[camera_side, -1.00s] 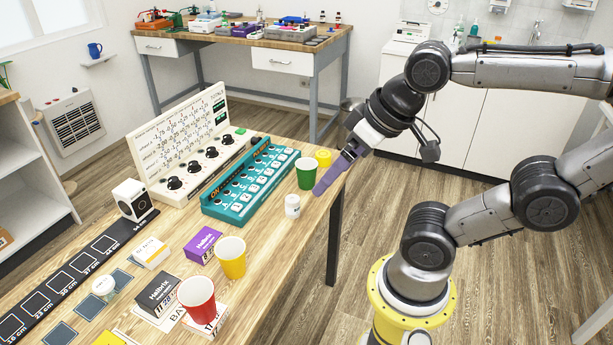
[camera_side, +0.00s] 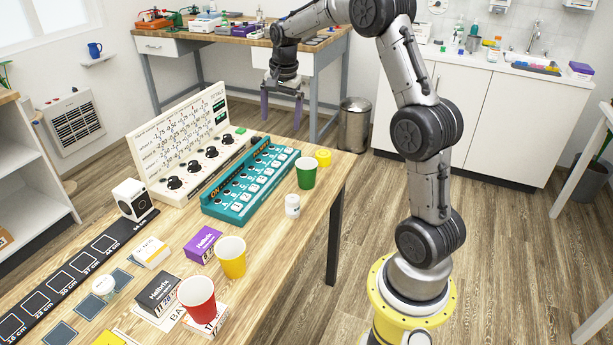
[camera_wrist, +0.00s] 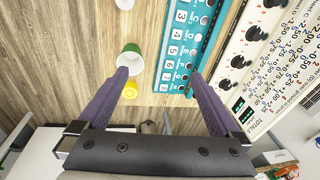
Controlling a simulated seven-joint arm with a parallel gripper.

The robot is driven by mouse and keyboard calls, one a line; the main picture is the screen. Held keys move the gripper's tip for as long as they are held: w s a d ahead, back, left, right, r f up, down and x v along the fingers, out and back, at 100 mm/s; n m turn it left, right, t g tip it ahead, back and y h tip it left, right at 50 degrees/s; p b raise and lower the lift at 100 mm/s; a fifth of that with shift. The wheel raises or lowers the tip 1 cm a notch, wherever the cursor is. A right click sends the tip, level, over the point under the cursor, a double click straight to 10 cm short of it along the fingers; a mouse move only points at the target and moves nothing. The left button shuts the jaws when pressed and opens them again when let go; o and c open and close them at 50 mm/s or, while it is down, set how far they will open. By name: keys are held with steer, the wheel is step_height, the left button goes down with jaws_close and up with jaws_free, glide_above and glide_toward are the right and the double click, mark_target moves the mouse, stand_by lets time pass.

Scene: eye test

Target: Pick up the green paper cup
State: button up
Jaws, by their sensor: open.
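The green paper cup (camera_side: 306,173) stands upright on the wooden table, near its far right corner, in the side view. It also shows in the wrist view (camera_wrist: 130,54), its white inside facing the camera, beside the tip of the left finger. My gripper (camera_side: 282,118) points down, raised above the far end of the table in the side view. In the wrist view my gripper (camera_wrist: 158,74) has its two purple fingers wide apart. The gap between them holds nothing, and the cup appears apart from them.
A yellow round thing (camera_side: 324,157) is just behind the green cup, and a small white jar (camera_side: 292,205) is in front. A teal numbered panel (camera_side: 249,179) lies left of it. A yellow cup (camera_side: 231,257) and a red cup (camera_side: 197,299) stand nearer the camera.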

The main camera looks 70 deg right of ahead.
steer(key=m+g, duration=0.1)
glide_above(307, 176)
steer(key=w, duration=0.4)
step_height(307, 176, down, 7)
steer(key=s+d+f+m+y, duration=0.1)
steer(key=s+d+f, duration=0.2)
steer(key=f, duration=0.1)
steer(key=shift+g, duration=0.3)
steer(key=f, duration=1.3)
steer(key=shift+w+f, duration=0.2)
steer(key=shift+w, duration=0.05)
steer(key=c, duration=1)
steer(key=shift+r, duration=0.1)
